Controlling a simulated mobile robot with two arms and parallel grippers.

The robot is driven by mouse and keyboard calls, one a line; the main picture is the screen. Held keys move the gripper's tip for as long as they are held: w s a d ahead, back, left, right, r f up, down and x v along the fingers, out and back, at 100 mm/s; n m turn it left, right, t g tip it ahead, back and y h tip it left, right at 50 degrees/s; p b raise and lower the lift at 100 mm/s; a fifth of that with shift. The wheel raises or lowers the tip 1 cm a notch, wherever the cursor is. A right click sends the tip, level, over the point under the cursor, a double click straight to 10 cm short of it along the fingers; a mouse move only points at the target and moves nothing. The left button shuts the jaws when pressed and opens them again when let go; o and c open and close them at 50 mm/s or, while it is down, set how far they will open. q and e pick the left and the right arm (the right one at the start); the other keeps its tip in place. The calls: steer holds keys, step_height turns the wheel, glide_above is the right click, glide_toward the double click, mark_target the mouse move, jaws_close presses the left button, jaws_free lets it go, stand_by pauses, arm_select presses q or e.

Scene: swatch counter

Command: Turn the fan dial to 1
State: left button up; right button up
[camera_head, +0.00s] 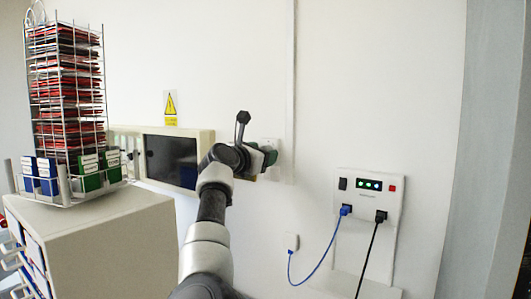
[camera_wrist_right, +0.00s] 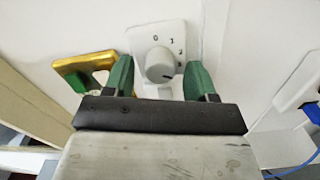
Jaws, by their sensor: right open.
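The fan dial (camera_wrist_right: 160,64) is a round light-grey knob on a white wall plate (camera_wrist_right: 143,41) in the right wrist view. A dark pointer mark on the knob faces right and slightly down, away from the 1. My right gripper (camera_wrist_right: 161,72) is open, its green fingers on either side of the knob, with visible gaps. In the head view my right gripper (camera_head: 262,160) is at the wall and hides most of the plate (camera_head: 270,145). My left gripper is out of view.
A gold-framed fixture (camera_wrist_right: 85,68) sits left of the plate. A dark screen (camera_head: 171,160) stands left of my arm. At right is a wall panel (camera_head: 368,203) with blue and black cables. A swatch rack (camera_head: 66,90) stands on the white cabinet (camera_head: 105,235).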

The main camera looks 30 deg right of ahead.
steer(key=shift+s+a+r, duration=0.15)
steer(key=shift+a+r, duration=0.05)
steer(key=shift+a, duration=0.25)
steer(key=shift+c, duration=2)
steer(key=c, duration=0.5)
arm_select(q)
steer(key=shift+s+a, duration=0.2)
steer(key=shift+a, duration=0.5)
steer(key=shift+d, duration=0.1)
